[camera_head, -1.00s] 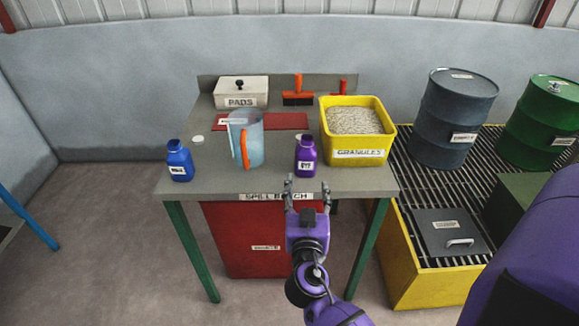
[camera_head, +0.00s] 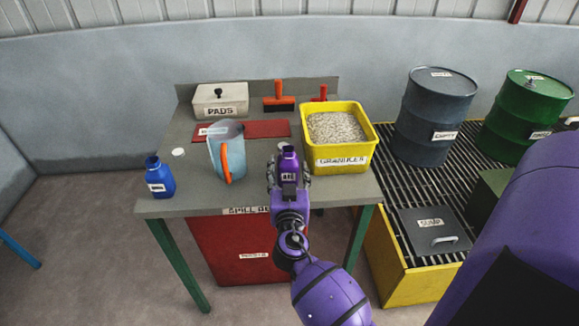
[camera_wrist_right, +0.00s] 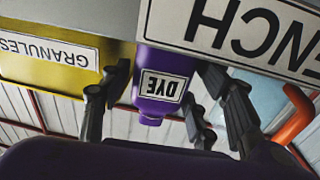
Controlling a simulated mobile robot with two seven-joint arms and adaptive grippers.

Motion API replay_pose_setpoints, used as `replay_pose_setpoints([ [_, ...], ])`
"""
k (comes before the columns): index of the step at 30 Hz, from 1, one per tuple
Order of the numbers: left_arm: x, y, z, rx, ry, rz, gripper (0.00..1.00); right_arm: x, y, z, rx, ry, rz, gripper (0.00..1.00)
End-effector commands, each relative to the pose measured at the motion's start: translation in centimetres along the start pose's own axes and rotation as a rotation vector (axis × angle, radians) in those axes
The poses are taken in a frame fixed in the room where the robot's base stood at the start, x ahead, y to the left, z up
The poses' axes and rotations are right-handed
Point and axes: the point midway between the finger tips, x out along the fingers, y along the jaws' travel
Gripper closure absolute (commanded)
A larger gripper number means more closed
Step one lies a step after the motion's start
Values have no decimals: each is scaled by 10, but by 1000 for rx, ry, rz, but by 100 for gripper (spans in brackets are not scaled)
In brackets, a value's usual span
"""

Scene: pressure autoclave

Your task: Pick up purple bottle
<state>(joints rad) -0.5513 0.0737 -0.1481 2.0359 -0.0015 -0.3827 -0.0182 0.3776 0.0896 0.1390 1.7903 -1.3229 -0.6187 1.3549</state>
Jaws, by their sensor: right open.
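The purple bottle (camera_head: 289,163) stands upright near the front edge of the grey bench, partly hidden behind my right gripper. In the right wrist view the bottle (camera_wrist_right: 162,85) appears upside down, with a white DYE label. My right gripper (camera_head: 288,182) is open at the bench's front edge, with a finger on either side of the bottle. In the right wrist view the fingers of the gripper (camera_wrist_right: 165,105) also flank the bottle, with gaps visible beside it. My left gripper is not in view.
A clear jug (camera_head: 226,155) with an orange handle stands left of the bottle. A yellow granules tub (camera_head: 345,160) stands close on the right. A blue bottle (camera_head: 159,178) is at the bench's left. The bench's front edge (camera_head: 200,208) lies below the gripper.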

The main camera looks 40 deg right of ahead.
Motion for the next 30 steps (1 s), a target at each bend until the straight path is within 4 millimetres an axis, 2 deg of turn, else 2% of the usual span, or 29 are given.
replay_pose_setpoints([
  [1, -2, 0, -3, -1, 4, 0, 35, 8, -1, -3, 0, 3, -1, 44],
  [4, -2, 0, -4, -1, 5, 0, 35, 15, -1, -1, 0, 1, -1, 44],
  [11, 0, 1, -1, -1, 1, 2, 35, 16, 0, 1, 1, -1, 0, 44],
  [14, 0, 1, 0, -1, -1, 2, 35, 16, 0, 1, 1, -1, 0, 54],
  [22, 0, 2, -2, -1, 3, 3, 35, 16, 0, 1, 1, -1, -1, 90],
  [30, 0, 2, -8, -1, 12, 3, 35, 16, -1, -1, 1, 1, -1, 90],
])
